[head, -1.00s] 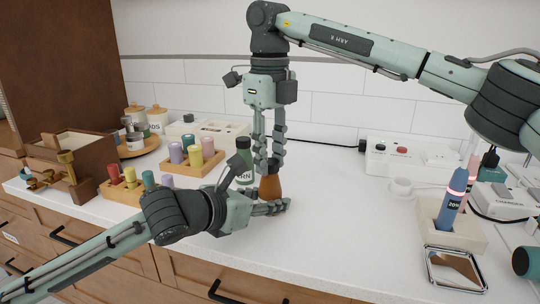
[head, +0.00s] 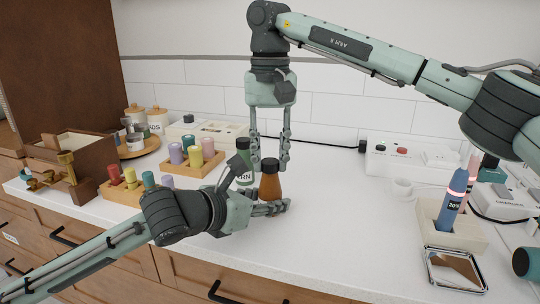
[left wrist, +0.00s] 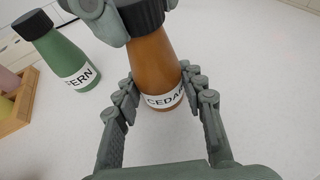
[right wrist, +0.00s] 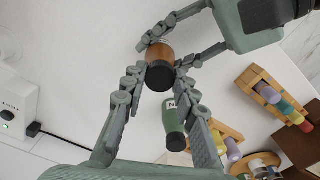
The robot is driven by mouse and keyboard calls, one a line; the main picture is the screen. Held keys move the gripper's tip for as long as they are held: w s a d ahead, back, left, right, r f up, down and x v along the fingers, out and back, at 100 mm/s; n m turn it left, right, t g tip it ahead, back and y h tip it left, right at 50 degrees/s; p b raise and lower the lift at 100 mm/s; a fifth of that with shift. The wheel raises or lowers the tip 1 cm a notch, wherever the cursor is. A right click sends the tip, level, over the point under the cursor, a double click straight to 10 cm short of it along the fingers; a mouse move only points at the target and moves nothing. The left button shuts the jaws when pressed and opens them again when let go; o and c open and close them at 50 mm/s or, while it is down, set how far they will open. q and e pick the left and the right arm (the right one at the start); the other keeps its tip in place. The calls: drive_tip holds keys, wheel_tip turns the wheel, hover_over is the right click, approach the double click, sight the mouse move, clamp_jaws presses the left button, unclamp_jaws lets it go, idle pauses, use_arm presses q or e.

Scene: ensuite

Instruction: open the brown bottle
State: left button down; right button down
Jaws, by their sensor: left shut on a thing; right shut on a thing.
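The brown bottle (head: 270,187), labelled CEDAR in the left wrist view (left wrist: 160,75), stands upright on the white counter with its dark cap (head: 270,165) on. My left gripper (head: 276,208) is shut on its lower body from the side, with a finger on each side in the left wrist view. My right gripper (head: 271,165) points straight down from above, its fingers on either side of the cap. It is shut on the cap, though the contact is hard to see. The cap also shows between those fingers in the right wrist view (right wrist: 160,76).
A green FERN bottle (head: 244,172) stands close behind and left of the brown bottle. Wooden racks of coloured pegs (head: 195,163) are farther left. A stand with a blue device (head: 450,212) and a metal-framed item (head: 455,268) are right. The counter between is mostly clear.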

sight(270, 161)
drive_tip(key=shift+r, duration=0.2)
idle(0.6)
drive_tip(key=shift+r, duration=0.95)
drive_tip(key=shift+r, duration=0.1)
drive_tip(key=shift+r, duration=1.9)
use_arm(q)
drive_tip(key=c, duration=0.8)
unclamp_jaws()
drive_tip(key=shift+c, duration=0.2)
